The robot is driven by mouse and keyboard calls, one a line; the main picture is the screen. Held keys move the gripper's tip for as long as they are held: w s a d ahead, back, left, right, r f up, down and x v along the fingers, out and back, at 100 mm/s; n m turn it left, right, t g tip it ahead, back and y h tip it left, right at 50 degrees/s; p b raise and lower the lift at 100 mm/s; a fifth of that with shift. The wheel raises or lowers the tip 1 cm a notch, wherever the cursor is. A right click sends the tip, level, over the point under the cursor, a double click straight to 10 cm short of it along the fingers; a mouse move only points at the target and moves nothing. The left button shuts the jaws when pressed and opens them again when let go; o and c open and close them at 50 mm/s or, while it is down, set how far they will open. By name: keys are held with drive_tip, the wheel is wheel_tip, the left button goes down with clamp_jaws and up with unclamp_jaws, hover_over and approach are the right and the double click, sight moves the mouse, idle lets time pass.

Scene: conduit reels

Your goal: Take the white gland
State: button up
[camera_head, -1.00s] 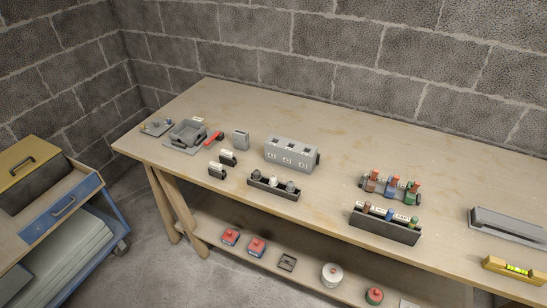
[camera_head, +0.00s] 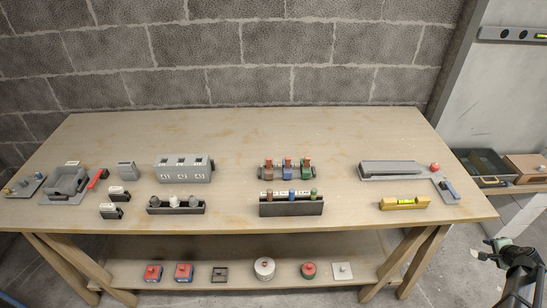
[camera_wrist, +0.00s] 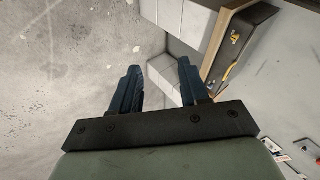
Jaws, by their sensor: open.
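A dark rack (camera_head: 176,210) with three small grey-to-whitish glands (camera_head: 174,201) stands near the front edge of the bench, left of centre. My gripper (camera_head: 485,249) is off the bench's right end in the head view, low at the right edge and far from the rack. The wrist view shows its two dark fingers (camera_wrist: 158,78) apart with nothing between them. That view looks at the floor and a toolbox, and the rack is outside it.
On the bench (camera_head: 240,130) stand a grey box (camera_head: 185,169), a rack of coloured parts (camera_head: 291,207), a valve-like set (camera_head: 286,170), a yellow level (camera_head: 404,203) and a long grey tool (camera_head: 402,169). The lower shelf holds a white reel (camera_head: 264,268). The bench's back is clear.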

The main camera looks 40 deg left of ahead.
drive_tip(key=w+d+r+m+t, duration=0.1)
drive_tip(key=w+d+r+t, duration=0.1)
drive_tip(key=w+r, duration=0.55)
drive_tip(key=w+d+r+m+t, duration=0.15)
drive_tip(key=w+r, duration=0.35)
drive_tip(key=r, duration=0.5)
drive_tip(key=w+a+r+t, duration=0.2)
drive_tip(key=w+a+r, duration=0.35)
drive_tip(key=r, duration=0.45)
drive_tip(key=s+a+g+y, duration=0.2)
drive_tip(key=s+a, duration=0.2)
drive_tip(key=a, duration=1)
drive_tip(key=s+a+n+g+y, duration=0.1)
drive_tip(key=s+a+g, duration=0.3)
drive_tip(key=a, duration=1.1)
drive_tip(key=s+a+g+y, duration=0.15)
drive_tip(key=s+a, duration=0.35)
drive_tip(key=a, duration=0.9)
drive_tip(key=s+a+n+g, duration=0.1)
drive_tip(key=s+a+g, duration=0.2)
drive_tip(key=s+a, duration=1.35)
wheel_tip(320, 180, up, 2)
drive_tip(key=g+h, duration=0.3)
drive_tip(key=h, duration=0.5)
hover_over(172, 197)
drive_tip(key=shift+w+r+m, duration=0.1)
drive_tip(key=shift+r+m, duration=0.1)
drive_tip(key=shift+m, duration=0.05)
drive_tip(key=shift+f, duration=4.45)
